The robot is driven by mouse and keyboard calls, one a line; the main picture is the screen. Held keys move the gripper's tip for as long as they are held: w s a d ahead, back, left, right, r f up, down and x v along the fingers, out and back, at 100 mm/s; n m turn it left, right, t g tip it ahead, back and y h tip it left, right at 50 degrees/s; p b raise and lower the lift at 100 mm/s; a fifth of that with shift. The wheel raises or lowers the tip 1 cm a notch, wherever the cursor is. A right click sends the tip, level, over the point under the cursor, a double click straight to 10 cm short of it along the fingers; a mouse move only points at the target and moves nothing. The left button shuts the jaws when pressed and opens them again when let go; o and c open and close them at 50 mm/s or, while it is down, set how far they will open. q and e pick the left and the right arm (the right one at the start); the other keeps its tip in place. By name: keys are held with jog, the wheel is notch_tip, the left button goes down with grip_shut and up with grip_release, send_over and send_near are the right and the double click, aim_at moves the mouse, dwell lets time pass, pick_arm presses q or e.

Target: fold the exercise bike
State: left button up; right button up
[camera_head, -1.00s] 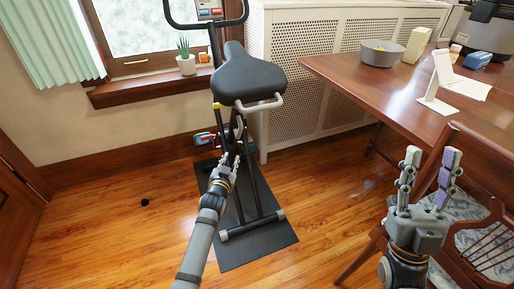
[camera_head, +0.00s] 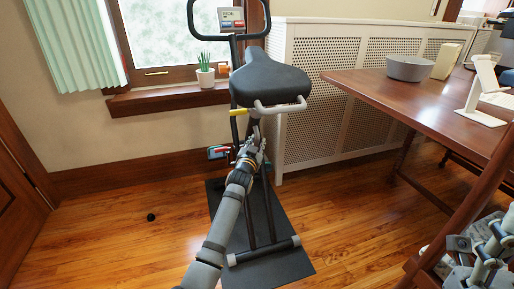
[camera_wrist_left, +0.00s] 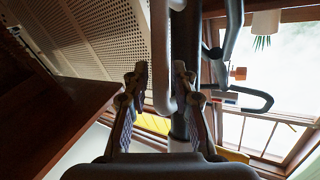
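The exercise bike stands upright on a dark mat (camera_head: 290,262), with a black seat (camera_head: 268,78), a grey bar (camera_head: 280,107) under it, a console (camera_head: 231,17) and a yellow piece (camera_head: 238,112) on its post. My left gripper (camera_head: 257,147) is at the bike's frame below the seat. In the left wrist view, its fingers (camera_wrist_left: 160,85) are apart, with a curved grey tube (camera_wrist_left: 162,60) in line with the gap; I cannot tell if they touch it. My right gripper (camera_head: 484,235) is at the lower right edge, partly cut off, fingers apart and empty.
A wooden table (camera_head: 420,98) with a grey bowl (camera_head: 408,67) and a white stand (camera_head: 478,95) is at the right, a wooden chair (camera_head: 465,215) before it. A radiator cover (camera_head: 340,120) stands behind the bike. The floor left of the mat is mostly clear.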

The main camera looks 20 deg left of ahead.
pick_arm(q)
jog(key=shift+w, duration=0.25)
jog(key=shift+c, duration=0.4)
grip_shut()
